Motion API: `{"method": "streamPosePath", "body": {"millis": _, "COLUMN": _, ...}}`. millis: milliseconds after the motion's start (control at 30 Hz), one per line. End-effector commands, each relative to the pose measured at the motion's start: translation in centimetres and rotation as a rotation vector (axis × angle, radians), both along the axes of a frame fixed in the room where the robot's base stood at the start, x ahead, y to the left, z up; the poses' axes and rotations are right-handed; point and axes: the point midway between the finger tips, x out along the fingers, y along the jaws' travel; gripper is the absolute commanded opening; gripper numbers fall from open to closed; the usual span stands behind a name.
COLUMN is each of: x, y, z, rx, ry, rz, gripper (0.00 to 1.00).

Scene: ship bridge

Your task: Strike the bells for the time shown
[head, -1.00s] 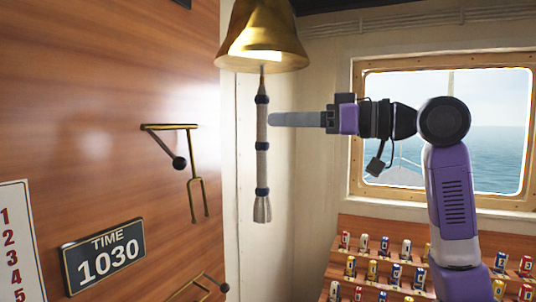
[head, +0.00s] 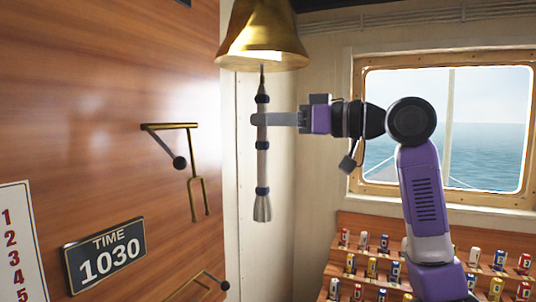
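A brass bell (head: 262,38) hangs at the top of the head view. A white bell rope (head: 262,150) with dark bands and a frayed tassel hangs straight down below it. My gripper (head: 262,119) reaches in from the right, and its finger end overlaps the upper part of the rope. I see the fingers edge-on, so whether they are closed on the rope is unclear.
A brass bracket with a dark ball (head: 180,162) juts from the wooden wall, and another brass fitting (head: 210,284) sits lower. A numbered white card (head: 20,240) is at far left. A stepped wooden rack (head: 455,235) of coloured cylinders stands below the window.

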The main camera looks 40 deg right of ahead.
Motion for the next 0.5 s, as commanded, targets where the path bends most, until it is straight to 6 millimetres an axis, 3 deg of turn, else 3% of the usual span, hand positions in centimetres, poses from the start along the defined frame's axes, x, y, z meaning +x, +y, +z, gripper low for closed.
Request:
{"method": "streamPosePath", "body": {"millis": 367, "x": -0.1, "y": 0.2, "z": 0.1, "rx": -0.001, "ry": 0.0, "rz": 0.001, "gripper": 0.0}}
{"method": "streamPosePath", "body": {"millis": 500, "x": -0.8, "y": 2.4, "z": 0.6, "rx": -0.005, "ry": -0.004, "rz": 0.003, "gripper": 0.0}}
